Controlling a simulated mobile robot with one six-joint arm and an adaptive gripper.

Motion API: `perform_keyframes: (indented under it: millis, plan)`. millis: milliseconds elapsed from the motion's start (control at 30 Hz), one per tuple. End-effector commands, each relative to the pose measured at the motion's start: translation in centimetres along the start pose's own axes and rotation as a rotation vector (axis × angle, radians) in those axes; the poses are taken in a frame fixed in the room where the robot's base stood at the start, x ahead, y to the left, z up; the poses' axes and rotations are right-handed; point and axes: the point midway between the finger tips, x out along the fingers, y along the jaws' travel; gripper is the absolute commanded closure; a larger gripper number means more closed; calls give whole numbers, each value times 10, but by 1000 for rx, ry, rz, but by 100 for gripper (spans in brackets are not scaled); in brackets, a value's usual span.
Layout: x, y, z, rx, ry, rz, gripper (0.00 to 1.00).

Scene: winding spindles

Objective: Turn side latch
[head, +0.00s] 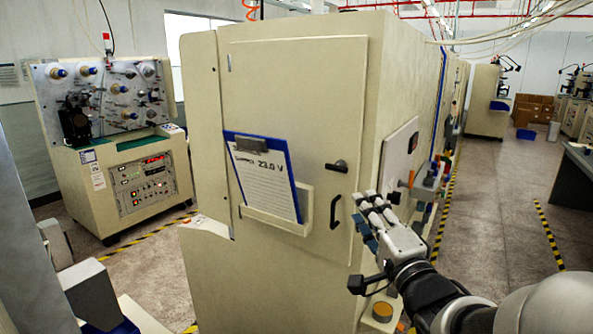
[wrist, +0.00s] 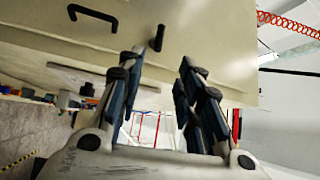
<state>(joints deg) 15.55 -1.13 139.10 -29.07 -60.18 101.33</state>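A black side latch (head: 337,166) is on the right part of the cream cabinet door (head: 290,120). It lies roughly horizontal in the head view. A black pull handle (head: 334,212) is below it. My gripper (head: 368,207) is to the right of the pull handle and lower than the latch, apart from both as far as I can tell. In the wrist view the latch (wrist: 159,38) shows just beyond the gap between the fingertips, and the pull handle (wrist: 93,14) is at upper left. My gripper (wrist: 160,65) is open, with nothing between its fingers.
A blue clipboard (head: 264,178) with a sheet stands in a holder (head: 280,218) on the door, left of the latch. A winding machine (head: 110,140) stands at the left. The cabinet's right side carries a panel (head: 398,155) and several fittings. Floor shows beyond, at right.

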Motion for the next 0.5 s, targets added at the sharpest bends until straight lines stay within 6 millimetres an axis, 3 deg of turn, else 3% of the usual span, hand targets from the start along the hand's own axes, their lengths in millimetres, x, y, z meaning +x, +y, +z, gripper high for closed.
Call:
perform_keyframes:
  millis: [500]
  plan:
    - [110, 1, 1, -2, -1, 1, 67]
